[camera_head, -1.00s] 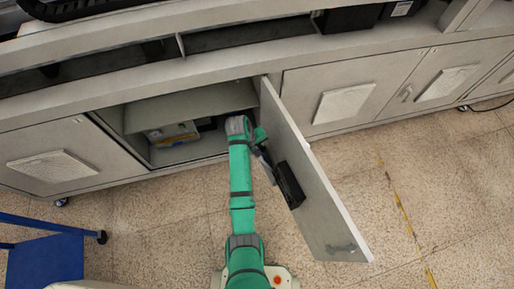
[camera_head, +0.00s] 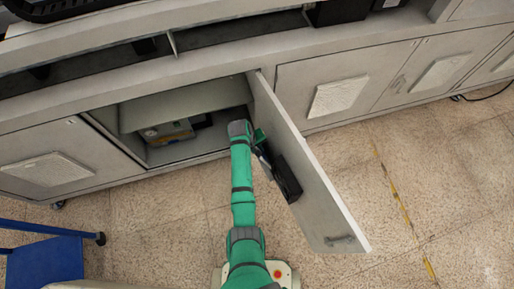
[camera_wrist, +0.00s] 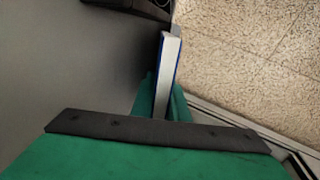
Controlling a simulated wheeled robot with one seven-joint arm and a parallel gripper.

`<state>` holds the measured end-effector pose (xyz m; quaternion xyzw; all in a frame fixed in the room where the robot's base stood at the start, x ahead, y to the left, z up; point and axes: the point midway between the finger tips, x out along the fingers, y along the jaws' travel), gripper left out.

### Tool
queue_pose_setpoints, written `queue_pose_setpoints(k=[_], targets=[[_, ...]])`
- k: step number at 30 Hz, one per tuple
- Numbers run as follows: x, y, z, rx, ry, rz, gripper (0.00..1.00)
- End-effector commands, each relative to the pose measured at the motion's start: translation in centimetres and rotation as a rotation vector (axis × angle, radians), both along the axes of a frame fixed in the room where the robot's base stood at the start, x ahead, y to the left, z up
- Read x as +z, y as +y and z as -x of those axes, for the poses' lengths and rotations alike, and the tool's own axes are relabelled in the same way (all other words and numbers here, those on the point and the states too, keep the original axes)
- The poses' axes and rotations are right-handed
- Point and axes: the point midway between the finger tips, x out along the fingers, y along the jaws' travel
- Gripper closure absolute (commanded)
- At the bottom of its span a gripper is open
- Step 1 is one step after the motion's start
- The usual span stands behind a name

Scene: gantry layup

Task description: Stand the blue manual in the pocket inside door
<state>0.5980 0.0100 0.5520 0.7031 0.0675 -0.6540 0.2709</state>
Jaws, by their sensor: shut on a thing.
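The blue manual (camera_wrist: 170,72) shows edge-on in the wrist view, with white page edges and a thin blue cover edge. My gripper (camera_wrist: 163,98) is shut on it, one green finger on each side. The manual points away from my gripper, beside the grey inner face of the open door (camera_wrist: 60,60). The black pocket (camera_wrist: 145,8) is at the top of the wrist view, beyond the manual. In the head view the black pocket (camera_head: 287,178) is on the inside of the open door (camera_head: 310,185), and my gripper (camera_head: 260,140) is between pocket and cabinet. The manual is hard to make out there.
The open cabinet (camera_head: 170,145) is left of the door and holds a grey and yellow box (camera_head: 167,132). A blue cart (camera_head: 45,262) stands at the lower left. Speckled floor (camera_head: 420,190) is clear to the right of the door.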

Motion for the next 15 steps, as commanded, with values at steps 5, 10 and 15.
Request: queue_pose_setpoints(k=[5, 10, 15], targets=[[-1.1, -0.3, -0.2, 0.0, 0.0, 0.0, 1.0], [-2.2, -0.6, -0.4, -0.001, 0.0, 0.0, 1.0], [-3.2, -0.9, -0.6, -0.001, -0.002, 0.0, 1.0]])
